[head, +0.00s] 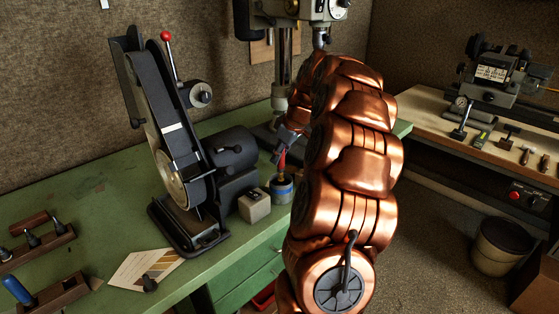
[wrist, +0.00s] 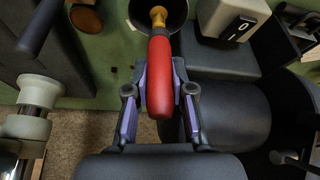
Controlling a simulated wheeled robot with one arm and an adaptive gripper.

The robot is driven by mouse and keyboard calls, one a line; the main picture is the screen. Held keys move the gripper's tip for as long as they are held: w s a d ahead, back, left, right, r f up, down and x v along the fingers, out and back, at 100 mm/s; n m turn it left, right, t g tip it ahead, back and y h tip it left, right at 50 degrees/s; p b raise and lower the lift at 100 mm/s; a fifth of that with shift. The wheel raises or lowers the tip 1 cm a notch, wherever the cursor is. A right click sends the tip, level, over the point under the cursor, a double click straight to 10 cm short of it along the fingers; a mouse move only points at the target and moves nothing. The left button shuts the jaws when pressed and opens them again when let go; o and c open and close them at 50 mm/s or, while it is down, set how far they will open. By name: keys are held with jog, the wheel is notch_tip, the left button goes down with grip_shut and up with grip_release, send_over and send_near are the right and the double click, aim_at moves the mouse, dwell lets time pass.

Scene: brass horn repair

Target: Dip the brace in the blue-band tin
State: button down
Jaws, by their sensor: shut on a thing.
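My gripper (wrist: 160,72) is shut on a red-handled piece (wrist: 160,85) with a brass-coloured end. I cannot tell for sure whether this is the brace. In the wrist view the brass-coloured end lies over the round dark mouth of a tin (wrist: 139,15). In the head view the blue-band tin (head: 282,190) stands on the green bench, with the red handle (head: 282,160) upright above it. My gripper (head: 287,140) is above the tin, partly covered by my arm. How deep the lower end reaches is hidden.
A grey block (head: 254,206) stands close left of the tin. A belt grinder (head: 185,160) stands further left, and a drill press (head: 284,60) behind. A tan card (head: 145,270) lies at the front of the green bench (head: 85,200). A wooden bench (head: 430,108) is at right.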

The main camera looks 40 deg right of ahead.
jog(key=shift+r, duration=2.3)
